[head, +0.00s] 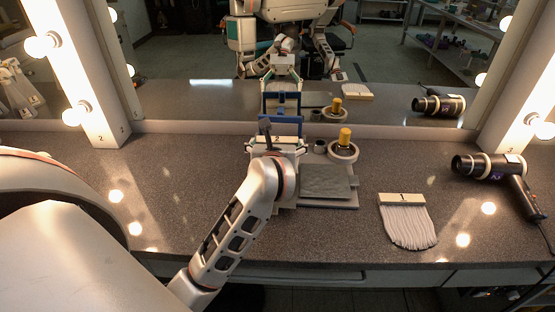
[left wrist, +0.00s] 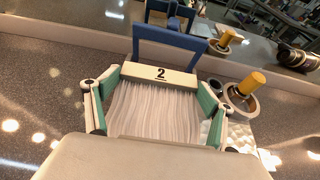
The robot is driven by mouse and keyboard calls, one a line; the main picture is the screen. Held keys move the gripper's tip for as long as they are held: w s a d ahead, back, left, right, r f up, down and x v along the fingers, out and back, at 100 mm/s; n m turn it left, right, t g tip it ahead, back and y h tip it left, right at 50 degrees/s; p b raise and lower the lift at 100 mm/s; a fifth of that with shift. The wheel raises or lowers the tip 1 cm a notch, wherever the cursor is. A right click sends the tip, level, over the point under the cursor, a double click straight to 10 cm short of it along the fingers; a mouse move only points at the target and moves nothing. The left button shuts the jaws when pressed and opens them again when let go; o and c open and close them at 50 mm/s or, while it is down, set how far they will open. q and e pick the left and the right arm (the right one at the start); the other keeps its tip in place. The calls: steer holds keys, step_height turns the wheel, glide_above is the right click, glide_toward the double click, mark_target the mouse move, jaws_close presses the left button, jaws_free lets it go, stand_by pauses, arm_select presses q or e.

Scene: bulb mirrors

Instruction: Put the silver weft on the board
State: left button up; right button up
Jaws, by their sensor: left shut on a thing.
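My left gripper (head: 275,149) is shut on a weft with a cream strip marked 2 (left wrist: 160,75). Its pale silver-white hair (left wrist: 155,112) hangs between the green finger pads in the left wrist view. The head view shows its strip just in front of a blue frame (left wrist: 170,40); whether they touch I cannot tell. A grey board with a darker pad (head: 327,181) lies right of my gripper, its left part hidden by my arm. A second weft, strip marked 1 (head: 402,198), lies flat on the counter further right, its hair pale. My right gripper is out of view.
A yellow-handled tool in a round holder (head: 344,148) and a small grey cup (head: 320,146) stand behind the board. A hair dryer (head: 485,166) lies at the right. The mirror (head: 375,60) rises at the back. The counter is clear between weft 1 and the dryer.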

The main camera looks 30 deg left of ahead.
arm_select(q)
step_height(320, 180, down, 5)
steer(key=shift+r+b, duration=0.15)
steer(key=shift+b, duration=0.35)
steer(key=shift+f, duration=0.2)
steer(key=shift+r, duration=0.1)
steer(key=shift+f, duration=0.25)
steer(key=o, duration=1)
steer(key=shift+r, duration=0.1)
steer(key=shift+r, duration=0.1)
